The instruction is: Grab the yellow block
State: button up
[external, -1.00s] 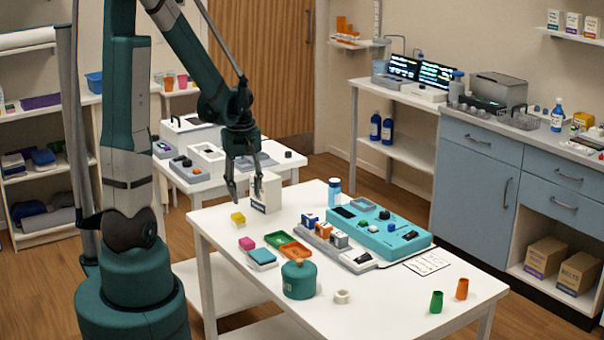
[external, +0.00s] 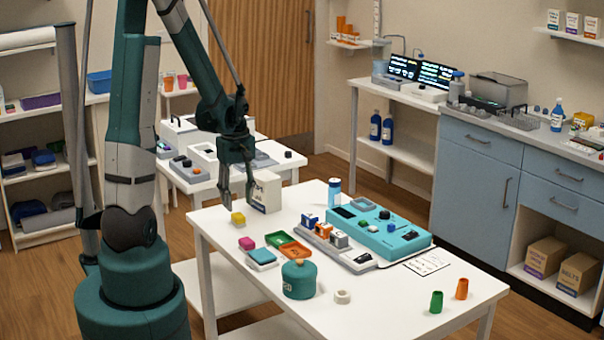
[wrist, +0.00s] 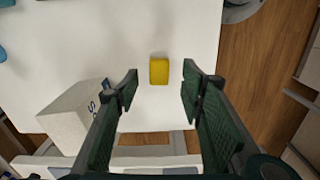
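The yellow block (external: 238,218) lies on the white table near its back left corner. In the wrist view the yellow block (wrist: 159,71) is on the bare tabletop, just beyond the fingertips and between their lines. My gripper (external: 236,198) is open and empty above the table, close to the block. In the wrist view my gripper (wrist: 160,88) shows its two fingers wide apart, with nothing between them. The fingers do not touch the block.
A white box (external: 265,194) stands right beside my gripper; it is also near the left finger in the wrist view (wrist: 75,122). The tabletop around the yellow block is clear.

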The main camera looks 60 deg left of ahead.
aim_at(239, 216)
jog(key=shift+f, duration=0.8)
jog(key=shift+f+b, duration=0.85)
jog(key=shift+f, duration=1.75)
jog(key=c, duration=0.9)
